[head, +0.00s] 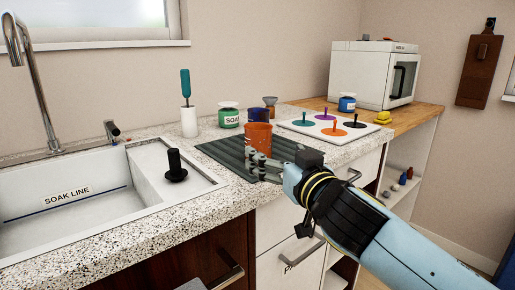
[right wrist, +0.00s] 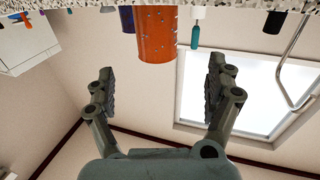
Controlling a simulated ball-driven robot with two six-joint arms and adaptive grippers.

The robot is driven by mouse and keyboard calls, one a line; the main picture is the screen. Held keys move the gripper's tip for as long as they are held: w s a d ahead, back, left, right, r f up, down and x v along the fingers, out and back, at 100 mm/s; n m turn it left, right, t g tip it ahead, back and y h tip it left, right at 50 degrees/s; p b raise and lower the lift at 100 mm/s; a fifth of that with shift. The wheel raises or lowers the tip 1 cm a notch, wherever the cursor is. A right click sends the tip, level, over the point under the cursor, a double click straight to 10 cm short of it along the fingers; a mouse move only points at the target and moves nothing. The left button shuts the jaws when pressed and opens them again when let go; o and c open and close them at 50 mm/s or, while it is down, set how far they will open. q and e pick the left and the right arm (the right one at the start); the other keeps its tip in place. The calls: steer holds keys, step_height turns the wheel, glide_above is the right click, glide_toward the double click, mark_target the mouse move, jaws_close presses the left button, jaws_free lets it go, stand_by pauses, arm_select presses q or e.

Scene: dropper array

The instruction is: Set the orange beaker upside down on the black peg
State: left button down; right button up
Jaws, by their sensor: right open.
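The orange beaker (head: 257,138) stands on the dark ribbed mat (head: 222,151). In the right wrist view, which is upside down, the beaker (right wrist: 157,40) shows between and beyond the fingertips. My right gripper (head: 256,163) is open and empty, close to the beaker's near side; its fingers (right wrist: 161,72) are spread wide and not closed on it. The black peg (head: 356,120) stands upright and bare on a black disc, at the right of the white peg board (head: 300,126). My left gripper is out of view.
Teal, purple and orange pegs share the board. A dark blue beaker (head: 258,114) stands behind the orange one. A green jar (head: 229,117), blue jar (head: 347,104) and microwave (head: 372,76) stand farther back. The sink (head: 75,195), with a black stopper (head: 175,164), is left.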

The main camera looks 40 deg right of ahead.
mark_target(264, 142)
steer(key=x, duration=0.4)
steer(key=shift+w, duration=0.15)
steer(key=x, duration=0.1)
steer(key=p+x, duration=0.1)
steer(key=x, duration=0.3)
steer(key=shift+w+d+f, duration=0.15)
steer(key=shift+d, duration=0.15)
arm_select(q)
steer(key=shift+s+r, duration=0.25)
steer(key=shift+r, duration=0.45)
arm_select(e)
steer(key=c, duration=1.4)
